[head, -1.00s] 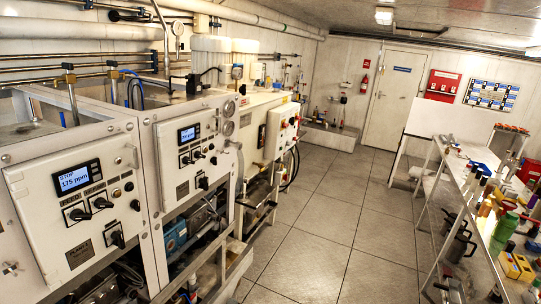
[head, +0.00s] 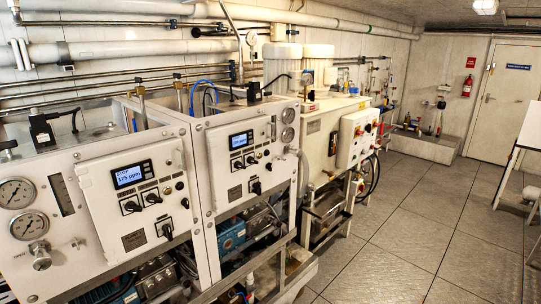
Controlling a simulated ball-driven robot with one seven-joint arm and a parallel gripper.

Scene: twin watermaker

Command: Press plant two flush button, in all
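Two white control panels stand side by side on the left. The nearer panel (head: 104,192) has a lit blue display (head: 131,174) reading STOP and 175 ppm, with black knobs (head: 131,207) and small round buttons (head: 179,186) below and beside it. The farther panel (head: 222,168) has a similar display (head: 240,139), too small to read surely, with black knobs (head: 255,188) beneath. I cannot read any plant number or flush label, so I cannot tell which button is the flush one. My gripper is not in view.
Pressure gauges (head: 17,193) and a valve knob (head: 40,251) sit at the far left. A white box with coloured buttons (head: 357,138) is beyond the panels. Metal framing (head: 262,262) juts out below them. The tiled floor (head: 411,238) is open to the right; a table edge (head: 524,121) stands there.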

